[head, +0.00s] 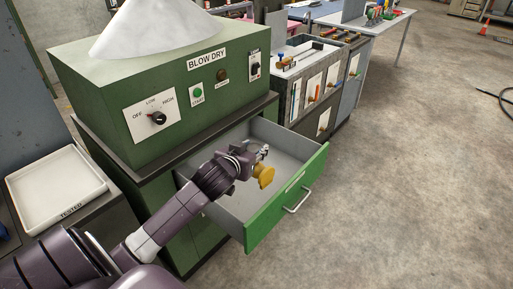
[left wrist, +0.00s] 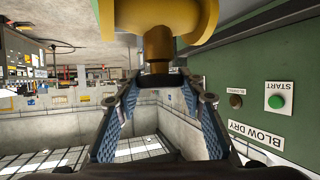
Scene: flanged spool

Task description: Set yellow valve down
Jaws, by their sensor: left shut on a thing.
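The yellow valve (head: 264,176) hangs from my left gripper (head: 257,160) over the open green drawer (head: 290,205). In the left wrist view, the blue-padded fingers are shut on the narrow stem of the yellow valve (left wrist: 158,44), with its wider yellow body beyond the fingertips. In the head view the valve appears within the drawer's outline. I cannot tell whether it touches the drawer floor. The grey drawer inside looks bare where it shows; my arm hides part of it. My right gripper is not in view.
The green BLOW DRY unit (head: 150,90) stands above the drawer. An empty white TESTED tray (head: 57,180) lies at left. Behind the drawer is a grey cabinet (head: 312,92) with tools. Concrete floor (head: 410,170) at right is clear near the drawer.

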